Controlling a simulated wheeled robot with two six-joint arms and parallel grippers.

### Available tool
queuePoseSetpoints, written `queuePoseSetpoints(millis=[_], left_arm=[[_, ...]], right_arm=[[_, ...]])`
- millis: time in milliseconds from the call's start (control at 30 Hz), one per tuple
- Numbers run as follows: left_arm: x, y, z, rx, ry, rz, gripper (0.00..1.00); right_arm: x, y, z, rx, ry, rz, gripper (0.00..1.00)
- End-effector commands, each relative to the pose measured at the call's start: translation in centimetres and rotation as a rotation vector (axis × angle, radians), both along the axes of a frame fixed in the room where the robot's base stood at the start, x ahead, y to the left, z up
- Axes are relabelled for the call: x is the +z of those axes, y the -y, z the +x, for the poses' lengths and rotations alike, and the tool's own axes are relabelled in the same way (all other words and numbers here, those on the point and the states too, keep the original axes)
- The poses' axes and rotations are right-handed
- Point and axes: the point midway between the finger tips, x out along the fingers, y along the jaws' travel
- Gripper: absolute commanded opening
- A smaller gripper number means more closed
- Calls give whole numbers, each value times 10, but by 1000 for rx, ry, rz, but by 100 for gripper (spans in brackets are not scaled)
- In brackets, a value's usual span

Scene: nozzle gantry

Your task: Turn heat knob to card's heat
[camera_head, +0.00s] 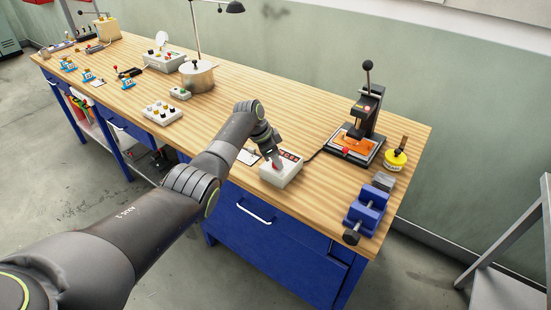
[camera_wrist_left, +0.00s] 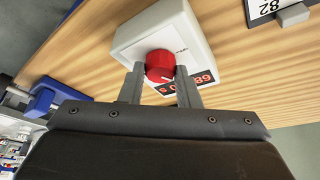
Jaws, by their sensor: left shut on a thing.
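The white control box (camera_head: 282,172) sits on the bench near its front edge, with red lit displays on top. In the left wrist view, its red round knob (camera_wrist_left: 160,66) has a pale pointer mark. My left gripper (camera_wrist_left: 160,76) has a finger on each side of this knob and is shut on it. The display (camera_wrist_left: 203,77) beside it shows red digits, partly hidden by a finger, so I cannot read them fully. My right gripper is not in view.
A heat press (camera_head: 368,118) with a lever stands behind the box, joined by a cable. A blue vise (camera_head: 367,208) and yellow tin (camera_head: 395,160) are to the right. A pot (camera_head: 197,76) and a box with several knobs (camera_head: 161,112) are to the left.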

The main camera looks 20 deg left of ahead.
Motion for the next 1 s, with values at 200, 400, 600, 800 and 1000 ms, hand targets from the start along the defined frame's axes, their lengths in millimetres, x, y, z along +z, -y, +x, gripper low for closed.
queuePoseSetpoints(millis=[200,400,600,800,1000], left_arm=[[-1,0,0,2,-2,1,41],[0,0,0,2,-1,0,51],[1,-1,0,2,0,0,51],[17,-6,-3,2,3,0,51],[46,-17,-9,2,4,1,51]], right_arm=[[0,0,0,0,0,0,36],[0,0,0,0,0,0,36],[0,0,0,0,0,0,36],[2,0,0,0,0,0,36],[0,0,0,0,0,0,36]])
